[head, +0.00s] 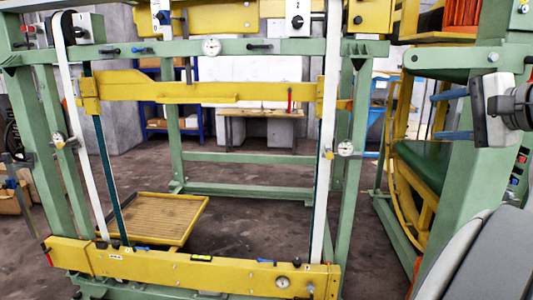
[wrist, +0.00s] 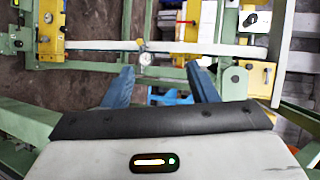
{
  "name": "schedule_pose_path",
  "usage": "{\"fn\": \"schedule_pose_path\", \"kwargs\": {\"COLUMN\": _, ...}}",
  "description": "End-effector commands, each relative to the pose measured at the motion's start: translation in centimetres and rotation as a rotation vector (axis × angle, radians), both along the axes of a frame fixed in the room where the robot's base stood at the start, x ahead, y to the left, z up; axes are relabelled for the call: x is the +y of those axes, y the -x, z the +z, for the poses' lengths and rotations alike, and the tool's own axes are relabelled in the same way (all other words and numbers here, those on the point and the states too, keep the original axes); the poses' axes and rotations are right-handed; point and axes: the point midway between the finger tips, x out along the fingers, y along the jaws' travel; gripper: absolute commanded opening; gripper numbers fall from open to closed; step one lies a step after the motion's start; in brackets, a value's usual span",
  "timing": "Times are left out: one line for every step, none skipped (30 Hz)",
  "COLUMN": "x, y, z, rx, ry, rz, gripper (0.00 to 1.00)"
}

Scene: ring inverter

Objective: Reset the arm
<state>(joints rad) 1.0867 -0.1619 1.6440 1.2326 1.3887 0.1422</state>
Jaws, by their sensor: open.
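My gripper (head: 434,116) is at the right of the head view, with its two blue fingers pointing left and standing apart. It is in front of a green frame post and yellow curved parts. In the wrist view my gripper (wrist: 161,73) shows two blue fingers spread wide with nothing between them. A grey and white part of my arm fills the lower right of the head view. No held object shows.
A green frame (head: 270,46) with yellow crossbars (head: 200,91) fills the left and middle. A yellow tray (head: 160,212) sits low inside it. A green post (head: 455,185) stands close to my arm. A table (head: 262,114) is behind. Open floor shows between the frames.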

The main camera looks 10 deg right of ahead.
Motion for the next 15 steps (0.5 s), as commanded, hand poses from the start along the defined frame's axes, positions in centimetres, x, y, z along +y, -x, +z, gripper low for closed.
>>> {"fn": "schedule_pose_path", "kwargs": {"x": 1.8, "y": -0.7, "z": -1.6, "rx": 0.043, "ry": 0.016, "rz": 0.030, "gripper": 0.53}}
{"fn": "schedule_pose_path", "kwargs": {"x": 2.8, "y": -1.0, "z": -2.7, "rx": 0.072, "ry": 0.027, "rz": 0.046, "gripper": 0.53}}
{"fn": "schedule_pose_path", "kwargs": {"x": 4.2, "y": -1.4, "z": -4.3, "rx": 0.115, "ry": 0.048, "rz": 0.071, "gripper": 0.53}}
{"fn": "schedule_pose_path", "kwargs": {"x": 5.4, "y": -1.6, "z": -5.6, "rx": 0.149, "ry": 0.068, "rz": 0.094, "gripper": 0.53}}
{"fn": "schedule_pose_path", "kwargs": {"x": 6.7, "y": -1.8, "z": -7.0, "rx": 0.185, "ry": 0.091, "rz": 0.119, "gripper": 0.53}}
{"fn": "schedule_pose_path", "kwargs": {"x": 8.5, "y": -1.9, "z": -9.0, "rx": 0.235, "ry": 0.128, "rz": 0.154, "gripper": 0.53}}
{"fn": "schedule_pose_path", "kwargs": {"x": 9.8, "y": -1.8, "z": -10.5, "rx": 0.271, "ry": 0.156, "rz": 0.182, "gripper": 0.53}}
{"fn": "schedule_pose_path", "kwargs": {"x": 11.1, "y": -1.6, "z": -11.9, "rx": 0.306, "ry": 0.189, "rz": 0.210, "gripper": 0.53}}
{"fn": "schedule_pose_path", "kwargs": {"x": 12.7, "y": -1.3, "z": -13.9, "rx": 0.351, "ry": 0.234, "rz": 0.250, "gripper": 0.53}}
{"fn": "schedule_pose_path", "kwargs": {"x": 13.9, "y": -1.0, "z": -15.2, "rx": 0.381, "ry": 0.271, "rz": 0.279, "gripper": 0.53}}
{"fn": "schedule_pose_path", "kwargs": {"x": 15.0, "y": -0.6, "z": -16.6, "rx": 0.411, "ry": 0.309, "rz": 0.311, "gripper": 0.53}}
{"fn": "schedule_pose_path", "kwargs": {"x": 16.4, "y": 0.1, "z": -18.4, "rx": 0.447, "ry": 0.364, "rz": 0.355, "gripper": 0.53}}
{"fn": "schedule_pose_path", "kwargs": {"x": 17.4, "y": 0.6, "z": -19.7, "rx": 0.473, "ry": 0.408, "rz": 0.389, "gripper": 0.53}}
{"fn": "schedule_pose_path", "kwargs": {"x": 18.3, "y": 1.2, "z": -21.0, "rx": 0.497, "ry": 0.451, "rz": 0.423, "gripper": 0.53}}
{"fn": "schedule_pose_path", "kwargs": {"x": 19.5, "y": 2.1, "z": -22.6, "rx": 0.526, "ry": 0.515, "rz": 0.470, "gripper": 0.53}}
